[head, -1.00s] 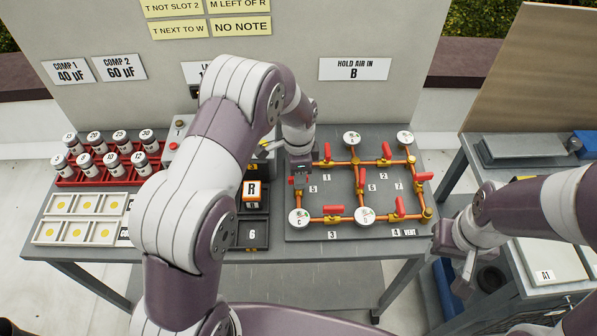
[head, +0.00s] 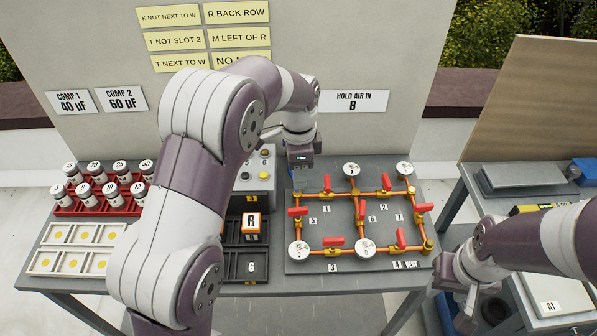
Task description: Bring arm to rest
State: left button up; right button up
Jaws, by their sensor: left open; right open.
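My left arm rises from the bottom left and arches over the table. My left gripper (head: 303,172) points down above the back-left corner of the valve panel (head: 300,262), apart from the red handles as far as I can see. It looks empty; its fingertips are small and hard to make out. My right gripper (head: 464,302) hangs at the right, past the table's right edge, open with nothing seen in it. Red valve handles, such as the one at 5 (head: 297,211), sit on the orange pipes of the panel.
Left of the panel, an orange R block (head: 251,224) sits in a dark slotted tray (head: 235,268). A grey button box (head: 262,186) stands behind it. A red rack (head: 68,208) of jars and white trays (head: 48,262) are at the left. A second table (head: 452,207) stands right.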

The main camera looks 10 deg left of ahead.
pick_arm(q)
jog(key=s+a+f+n, duration=0.1)
jog(key=s+a+n, duration=0.1)
jog(key=s+n, duration=0.4)
jog(key=s+a+n+t, duration=0.1)
jog(key=s+a+n, duration=0.1)
jog(key=s+n, duration=0.5)
jog(key=s, duration=0.6)
jog(key=shift+s+f, duration=0.15)
jog(key=shift+f, duration=0.2)
jog(key=shift+s, duration=0.1)
jog(key=shift+o, duration=0.2)
dwell(0.6)
